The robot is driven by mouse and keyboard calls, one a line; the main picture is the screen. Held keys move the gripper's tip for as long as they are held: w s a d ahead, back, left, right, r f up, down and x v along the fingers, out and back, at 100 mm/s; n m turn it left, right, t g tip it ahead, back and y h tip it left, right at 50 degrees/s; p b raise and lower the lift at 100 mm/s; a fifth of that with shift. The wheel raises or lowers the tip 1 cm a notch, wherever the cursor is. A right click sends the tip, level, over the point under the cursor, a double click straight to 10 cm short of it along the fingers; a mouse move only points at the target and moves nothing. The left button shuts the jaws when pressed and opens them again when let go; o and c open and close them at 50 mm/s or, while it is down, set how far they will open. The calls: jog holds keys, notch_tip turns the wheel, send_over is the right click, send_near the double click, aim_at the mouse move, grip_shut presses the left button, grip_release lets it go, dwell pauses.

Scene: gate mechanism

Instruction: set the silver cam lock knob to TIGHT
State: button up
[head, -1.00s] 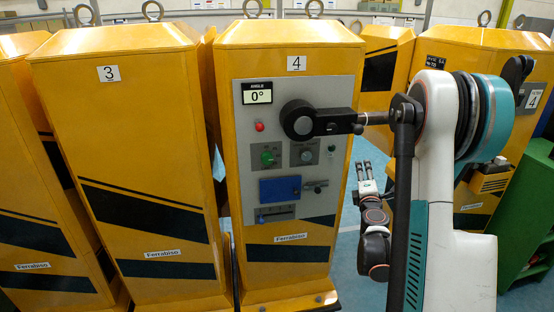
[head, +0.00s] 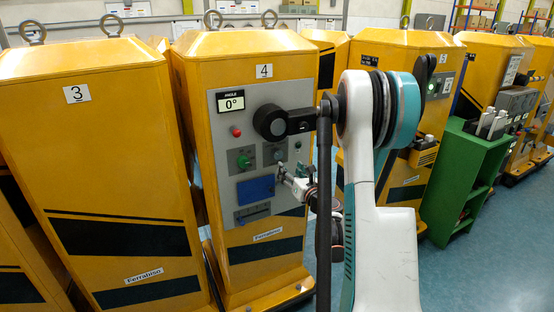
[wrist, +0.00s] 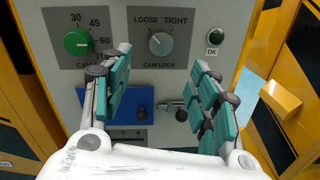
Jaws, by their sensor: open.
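The silver cam lock knob (wrist: 160,43) sits on a grey plate marked LOOSE and TIGHT at the upper middle of the wrist view. Its pointer seems to lean up and left, toward LOOSE. In the head view the knob (head: 278,155) is small, on cabinet 4's panel below the black arm. My gripper (wrist: 160,62) is open and empty, its teal-padded fingers spread left and right below the knob in the picture. No contact with the knob shows. In the head view my gripper (head: 284,172) is in front of the panel's right side.
A green cam knob (wrist: 77,42) is left of the lock, and a dark green OK lamp (wrist: 216,36) is right. A blue plate (wrist: 140,98) and a small latch (wrist: 172,104) lie below. A black arm (head: 270,122) juts over the panel. The display (head: 231,101) reads 0°.

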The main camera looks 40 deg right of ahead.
aim_at(278, 156)
jog(key=b+x, duration=0.2)
jog(key=x, duration=0.8)
jog(key=shift+w+d, duration=0.1)
jog(key=shift+w, duration=0.1)
jog(key=shift+c, duration=0.5)
jog(key=c, duration=1)
